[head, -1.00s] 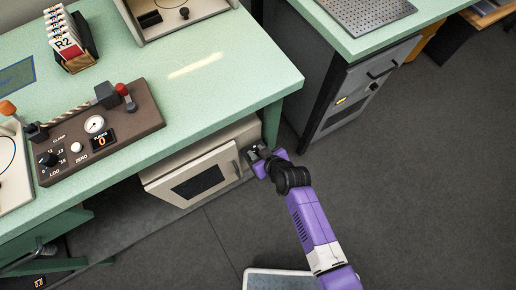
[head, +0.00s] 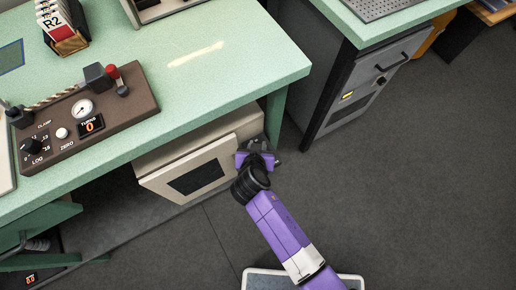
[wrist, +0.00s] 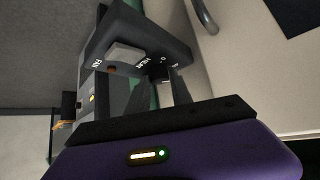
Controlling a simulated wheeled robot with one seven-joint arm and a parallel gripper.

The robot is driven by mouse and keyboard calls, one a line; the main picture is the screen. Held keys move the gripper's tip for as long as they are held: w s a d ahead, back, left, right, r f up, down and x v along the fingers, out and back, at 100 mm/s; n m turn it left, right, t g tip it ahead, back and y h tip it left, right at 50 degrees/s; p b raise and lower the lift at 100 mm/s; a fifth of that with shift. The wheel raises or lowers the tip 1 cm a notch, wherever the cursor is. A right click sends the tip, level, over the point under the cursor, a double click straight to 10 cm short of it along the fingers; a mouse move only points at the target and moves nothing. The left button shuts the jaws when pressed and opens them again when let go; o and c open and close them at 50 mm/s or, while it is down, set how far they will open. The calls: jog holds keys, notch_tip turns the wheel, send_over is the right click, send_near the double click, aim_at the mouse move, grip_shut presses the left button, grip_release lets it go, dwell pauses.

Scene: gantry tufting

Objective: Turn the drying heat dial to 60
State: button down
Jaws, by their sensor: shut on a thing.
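The beige drying cabinet (head: 165,186) with a dark window stands under the green bench in the head view. My gripper (head: 264,150) is at its right side, by the bench leg; the dial is hidden there by my gripper. In the wrist view a dark control panel (wrist: 168,38) carries FAN and HEAT labels and a pale switch (wrist: 124,53). My gripper (wrist: 158,80) reaches to the HEAT end and is shut on the small dark heat dial (wrist: 160,74). The dial's pointer and most of its scale are hidden or too small to read.
The bench (head: 235,75) overhangs the cabinet. A brown winder console (head: 115,128) reading 0 and a card rack (head: 62,35) sit on it. A grey cabinet (head: 365,90) stands to the right. The floor (head: 420,190) in front is clear.

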jog(key=shift+a+f+m+g+h+b, duration=0.1)
jog(key=shift+m+g+h+b, duration=0.05)
jog(key=shift+m+h+b, duration=0.8)
jog(key=shift+a+f+m+g+h+b, duration=0.15)
jog(key=shift+m+h+b, duration=0.5)
jog(key=shift+m+b, duration=0.55)
jog(key=shift+r, duration=0.1)
jog(key=c, duration=1.1)
grip_release()
jog(key=shift+c, duration=0.2)
jog(key=shift+r, duration=0.15)
jog(key=p+v, duration=0.1)
jog(key=v, duration=0.6)
jog(key=shift+s+r, duration=0.2)
jog(key=shift+s, duration=0.05)
